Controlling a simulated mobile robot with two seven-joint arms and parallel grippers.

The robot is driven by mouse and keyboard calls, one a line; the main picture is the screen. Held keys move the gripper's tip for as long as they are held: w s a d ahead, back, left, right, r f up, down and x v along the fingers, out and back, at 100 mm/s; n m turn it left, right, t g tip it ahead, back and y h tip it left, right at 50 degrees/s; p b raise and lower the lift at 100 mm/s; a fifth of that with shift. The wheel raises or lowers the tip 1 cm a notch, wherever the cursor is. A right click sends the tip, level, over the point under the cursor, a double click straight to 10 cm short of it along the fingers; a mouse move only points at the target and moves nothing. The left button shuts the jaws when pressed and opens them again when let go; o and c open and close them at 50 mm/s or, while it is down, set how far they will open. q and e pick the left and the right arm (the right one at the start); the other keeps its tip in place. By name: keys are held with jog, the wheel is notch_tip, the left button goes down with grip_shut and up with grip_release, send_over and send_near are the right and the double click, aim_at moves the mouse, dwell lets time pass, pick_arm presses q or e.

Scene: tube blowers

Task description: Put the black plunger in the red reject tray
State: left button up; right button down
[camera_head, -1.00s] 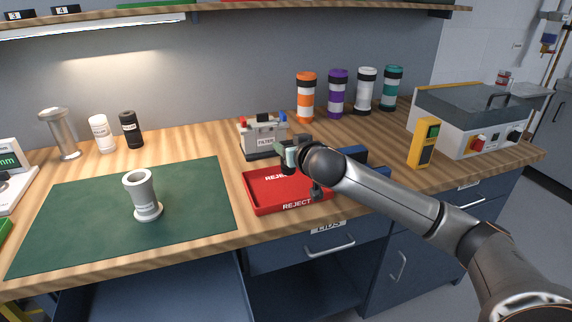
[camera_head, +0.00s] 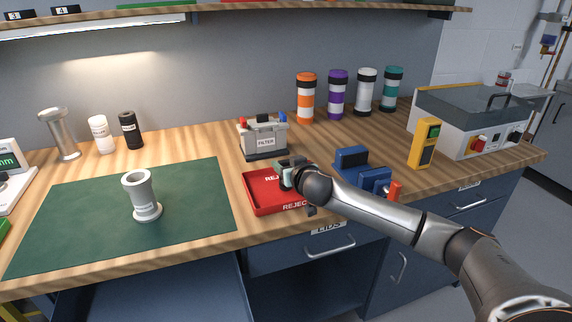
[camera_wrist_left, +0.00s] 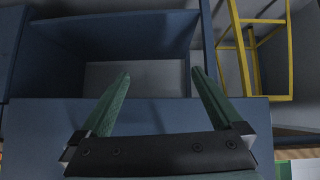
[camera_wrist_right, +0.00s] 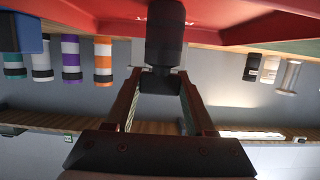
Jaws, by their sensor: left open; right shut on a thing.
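The red reject tray (camera_head: 262,207) lies on the bench right of the green mat. My right gripper (camera_head: 287,176) is low over the tray, with its hand and wrist hiding part of the tray. In the right wrist view, the right gripper (camera_wrist_right: 160,88) is shut on the black plunger (camera_wrist_right: 165,35), a dark cylinder whose far end reaches toward the red tray surface (camera_wrist_right: 230,22). I cannot tell whether the plunger touches the tray. In the head view the plunger is hidden. My left gripper (camera_wrist_left: 158,95) is open and empty, facing the blue cabinet front below the bench.
A filter box (camera_head: 264,138) stands just behind the tray. A blue fixture (camera_head: 362,172) is to its right, with a yellow device (camera_head: 424,143) beyond. A grey tube (camera_head: 141,195) stands on the green mat (camera_head: 80,225). Several banded tubes (camera_head: 338,95) stand at the back.

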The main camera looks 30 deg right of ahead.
jog(key=shift+c, duration=1.3)
grip_release()
jog(key=shift+s+r, duration=0.1)
jog(key=v, duration=1.2)
